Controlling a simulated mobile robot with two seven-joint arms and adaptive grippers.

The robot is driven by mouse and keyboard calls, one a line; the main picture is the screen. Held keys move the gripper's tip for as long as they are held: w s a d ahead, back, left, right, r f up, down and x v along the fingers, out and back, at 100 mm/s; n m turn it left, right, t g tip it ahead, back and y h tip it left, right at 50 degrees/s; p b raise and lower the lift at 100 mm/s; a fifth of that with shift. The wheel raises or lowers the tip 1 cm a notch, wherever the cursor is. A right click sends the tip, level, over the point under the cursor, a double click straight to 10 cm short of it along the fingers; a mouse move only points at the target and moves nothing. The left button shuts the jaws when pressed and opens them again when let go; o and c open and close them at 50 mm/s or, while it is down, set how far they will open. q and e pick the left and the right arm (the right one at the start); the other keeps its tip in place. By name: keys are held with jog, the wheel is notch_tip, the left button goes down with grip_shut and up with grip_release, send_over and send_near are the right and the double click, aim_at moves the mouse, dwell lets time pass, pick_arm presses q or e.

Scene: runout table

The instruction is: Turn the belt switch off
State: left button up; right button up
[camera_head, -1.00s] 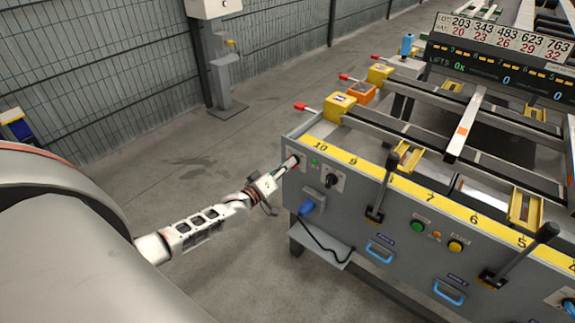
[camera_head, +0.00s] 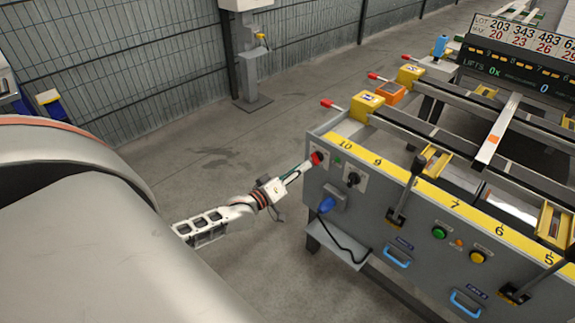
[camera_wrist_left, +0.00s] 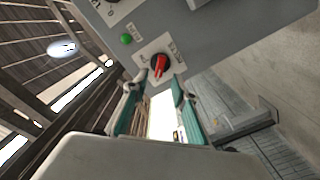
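A red rotary switch (camera_head: 317,158) sits at the left end of the grey control panel (camera_head: 375,222), near its top corner. In the left wrist view the red knob (camera_wrist_left: 160,64) is on a pale label plate whose lettering I cannot read. A small green lamp (camera_wrist_left: 126,38) is beside the plate and looks dim in the head view (camera_head: 337,162). My left gripper (camera_head: 297,174) points at the red switch from the left. In the wrist view its teal-padded fingers (camera_wrist_left: 158,88) are apart, with the tips just short of the knob and nothing held. My right gripper is not in view.
A black lever (camera_head: 408,188) stands farther along the panel. The floor left of the panel is clear, with a mesh fence (camera_head: 130,75) behind.

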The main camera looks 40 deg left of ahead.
pick_arm(q)
jog(key=s, duration=0.6)
jog(key=shift+s+a, duration=0.25)
pick_arm(e)
jog(key=p, duration=0.1)
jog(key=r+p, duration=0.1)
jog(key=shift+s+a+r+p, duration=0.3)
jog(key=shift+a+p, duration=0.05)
jog(key=shift+p, duration=0.05)
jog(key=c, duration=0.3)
pick_arm(q)
jog(key=s+d+f+m+g, duration=0.3)
jog(key=s+d+m, duration=0.3)
jog(key=s+d, duration=0.5)
jog(key=s+d+f+m+g+h, duration=0.1)
jog(key=s+d+f+m+g, duration=0.3)
jog(key=s+d, duration=0.7)
notch_tip(320, 180, down, 3)
jog(key=shift+s+d+r+m, duration=0.2)
jog(key=shift+s+d+m, duration=0.2)
jog(key=shift+d+m, duration=0.6)
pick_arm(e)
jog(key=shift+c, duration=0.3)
